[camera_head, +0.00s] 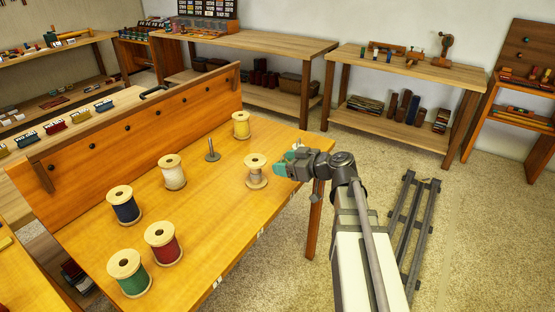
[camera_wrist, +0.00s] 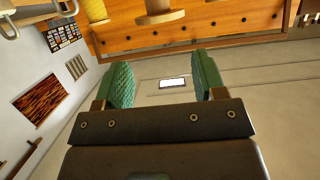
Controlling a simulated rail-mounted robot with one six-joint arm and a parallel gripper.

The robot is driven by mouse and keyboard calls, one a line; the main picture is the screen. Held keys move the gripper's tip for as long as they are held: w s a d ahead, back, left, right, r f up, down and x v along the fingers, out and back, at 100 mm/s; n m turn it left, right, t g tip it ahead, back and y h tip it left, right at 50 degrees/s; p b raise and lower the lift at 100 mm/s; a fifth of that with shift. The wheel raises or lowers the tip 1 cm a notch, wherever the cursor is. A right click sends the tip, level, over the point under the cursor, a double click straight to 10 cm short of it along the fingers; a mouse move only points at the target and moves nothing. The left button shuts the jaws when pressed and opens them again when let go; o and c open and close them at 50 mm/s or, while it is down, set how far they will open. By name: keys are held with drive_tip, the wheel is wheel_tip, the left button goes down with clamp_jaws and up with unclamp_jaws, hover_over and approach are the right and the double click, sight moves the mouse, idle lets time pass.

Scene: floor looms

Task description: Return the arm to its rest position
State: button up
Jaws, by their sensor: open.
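My gripper (camera_head: 284,164) is at the right edge of the orange wooden table (camera_head: 205,215), at the end of my arm. Its two green fingers are apart with nothing between them, as the wrist view (camera_wrist: 165,80) also shows. A spool with grey-brown thread (camera_head: 256,172) stands upright just left of the fingers; whether they touch cannot be told. A bare grey peg (camera_head: 211,152) stands left of it. Yellow (camera_head: 241,126), cream (camera_head: 173,173), blue (camera_head: 125,207), red (camera_head: 163,243) and green (camera_head: 130,274) spools stand upright on the table.
A wooden back board (camera_head: 150,130) with dark pegs runs along the table's far side. Workbenches (camera_head: 410,72) with tools and shelves line the wall. A dark rail track (camera_head: 412,235) lies on the carpet to the right. The carpet (camera_head: 360,155) between table and benches is clear.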

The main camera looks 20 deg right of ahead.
idle(0.3)
drive_tip(key=s+a+f+m+g+h+p, duration=0.25)
drive_tip(key=s+f+m+g+p, duration=0.2)
drive_tip(key=s+m+g, duration=0.35)
drive_tip(key=s+a+r+g+h+p, duration=0.3)
drive_tip(key=s+a+r+h+p, duration=0.1)
drive_tip(key=s+a+h+p, duration=0.1)
drive_tip(key=shift+s+r+h+p, duration=0.15)
drive_tip(key=shift+s+h+p, duration=0.9)
drive_tip(key=shift+s, duration=0.8)
